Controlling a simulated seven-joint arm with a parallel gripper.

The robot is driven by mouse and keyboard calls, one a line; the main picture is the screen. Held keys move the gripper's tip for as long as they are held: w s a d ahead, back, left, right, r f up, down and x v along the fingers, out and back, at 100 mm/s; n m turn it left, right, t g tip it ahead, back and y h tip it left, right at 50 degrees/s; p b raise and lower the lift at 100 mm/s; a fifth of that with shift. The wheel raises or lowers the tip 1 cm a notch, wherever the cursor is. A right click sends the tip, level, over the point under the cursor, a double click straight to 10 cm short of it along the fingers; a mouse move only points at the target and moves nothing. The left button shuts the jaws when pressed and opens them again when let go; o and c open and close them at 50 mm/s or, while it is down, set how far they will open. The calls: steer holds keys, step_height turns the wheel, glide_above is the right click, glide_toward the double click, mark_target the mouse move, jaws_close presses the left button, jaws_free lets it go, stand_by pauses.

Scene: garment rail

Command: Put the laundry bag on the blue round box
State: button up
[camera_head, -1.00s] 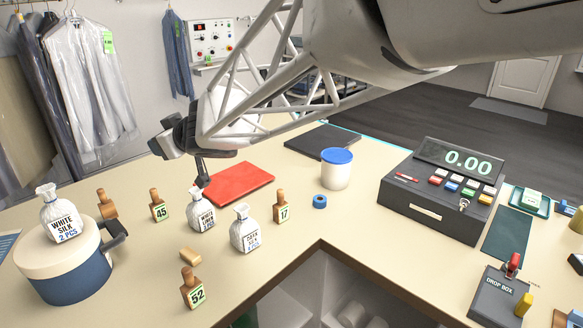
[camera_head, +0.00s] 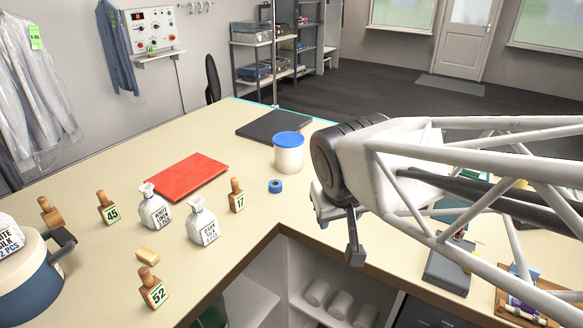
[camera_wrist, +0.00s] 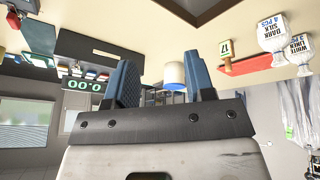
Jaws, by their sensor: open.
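The blue round box (camera_head: 28,285) with a cream lid is at the left edge of the head view, partly cut off. A white laundry bag labelled white silk (camera_head: 8,236) sits on its lid, also cut off. Two more white laundry bags, white linen (camera_head: 153,208) and dark silk (camera_head: 202,224), stand upright on the counter. Both also show at the upper right of the wrist view, dark silk (camera_wrist: 273,35) and white linen (camera_wrist: 299,50). My gripper (camera_head: 352,245) is to the right, over the counter's front edge, apart from the bags. Its fingers (camera_wrist: 162,80) are open, with nothing between them.
Wooden tags 45 (camera_head: 108,208), 17 (camera_head: 237,196) and 52 (camera_head: 152,289) stand around the bags. A red folder (camera_head: 187,176), a blue tape roll (camera_head: 275,186) and a blue-lidded tub (camera_head: 288,155) lie behind. My arm hides the cash register; its display (camera_wrist: 84,86) shows in the wrist view.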

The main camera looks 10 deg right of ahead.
steer(key=s+f+g+y, duration=0.1)
steer(key=s+f+g, duration=0.1)
steer(key=s, duration=0.5)
steer(key=shift+d+f+m, duration=0.15)
steer(key=shift+d+m, duration=0.15)
steer(key=shift+d, duration=0.1)
